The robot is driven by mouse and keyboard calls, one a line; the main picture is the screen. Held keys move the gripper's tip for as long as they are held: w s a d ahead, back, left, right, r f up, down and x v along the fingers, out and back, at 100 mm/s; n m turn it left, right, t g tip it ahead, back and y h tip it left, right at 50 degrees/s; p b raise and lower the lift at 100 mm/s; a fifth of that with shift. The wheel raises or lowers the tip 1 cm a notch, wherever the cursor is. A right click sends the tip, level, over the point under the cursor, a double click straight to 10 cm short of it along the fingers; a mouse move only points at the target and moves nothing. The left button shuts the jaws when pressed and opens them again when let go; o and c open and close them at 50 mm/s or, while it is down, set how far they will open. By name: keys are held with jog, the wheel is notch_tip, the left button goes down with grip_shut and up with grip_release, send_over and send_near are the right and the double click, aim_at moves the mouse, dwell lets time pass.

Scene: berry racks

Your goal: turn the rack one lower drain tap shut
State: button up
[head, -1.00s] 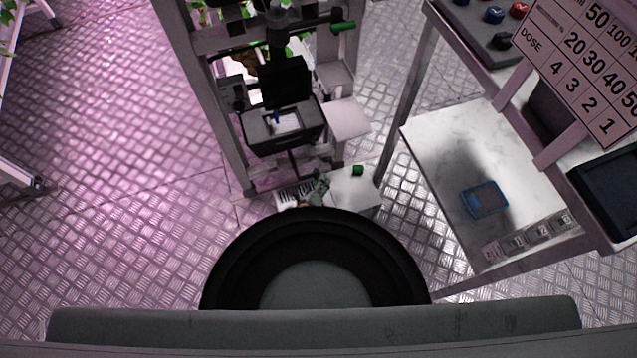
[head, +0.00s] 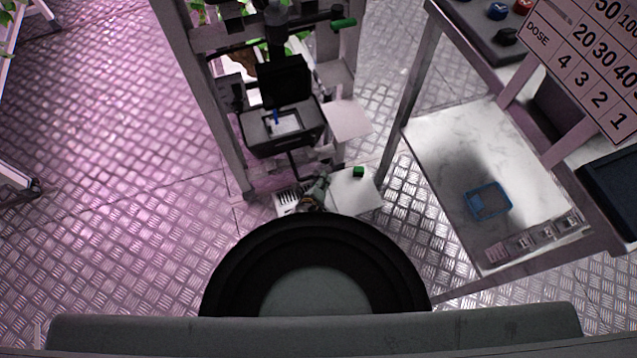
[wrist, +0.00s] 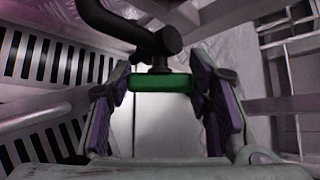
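In the wrist view a green tap handle (wrist: 160,82) sits below a black elbow pipe (wrist: 135,35), its bar lying crosswise in the picture. My gripper (wrist: 160,110) is open, with one purple-padded finger on each side of the handle. The right finger looks close to the handle's end; whether either finger touches it I cannot tell. In the head view my gripper (head: 318,188) is low at the rack's foot, partly hidden by my own body. A green piece (head: 358,171) shows right of it, and another green handle (head: 344,23) is higher on the rack.
A black box (head: 282,125) hangs on the rack (head: 205,95) above my gripper. A slotted white panel (wrist: 50,65) is close on the left in the wrist view. A table (head: 450,150) with a blue tray (head: 487,201) stands right.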

jog(key=c, duration=0.6)
jog(key=shift+o, duration=0.2)
jog(key=shift+r+p, duration=0.1)
jog(key=shift+p, duration=0.35)
jog(key=shift+d+r+m+g+y+p, duration=0.15)
jog(key=shift+m+g+y+p, duration=0.25)
jog(key=shift+p, duration=0.3)
jog(key=shift+m+g+y+p, duration=0.3)
jog(key=shift+m+y+p, duration=0.2)
jog(key=shift+y+p, duration=0.55)
jog(key=shift+m+g+y+p, duration=0.4)
jog(key=shift+m+y+p, duration=0.2)
jog(key=shift+y+p, duration=0.2)
jog(key=shift+f+m+g+y, duration=0.2)
jog(key=shift+m+g+y, duration=0.15)
jog(key=shift+y, duration=0.3)
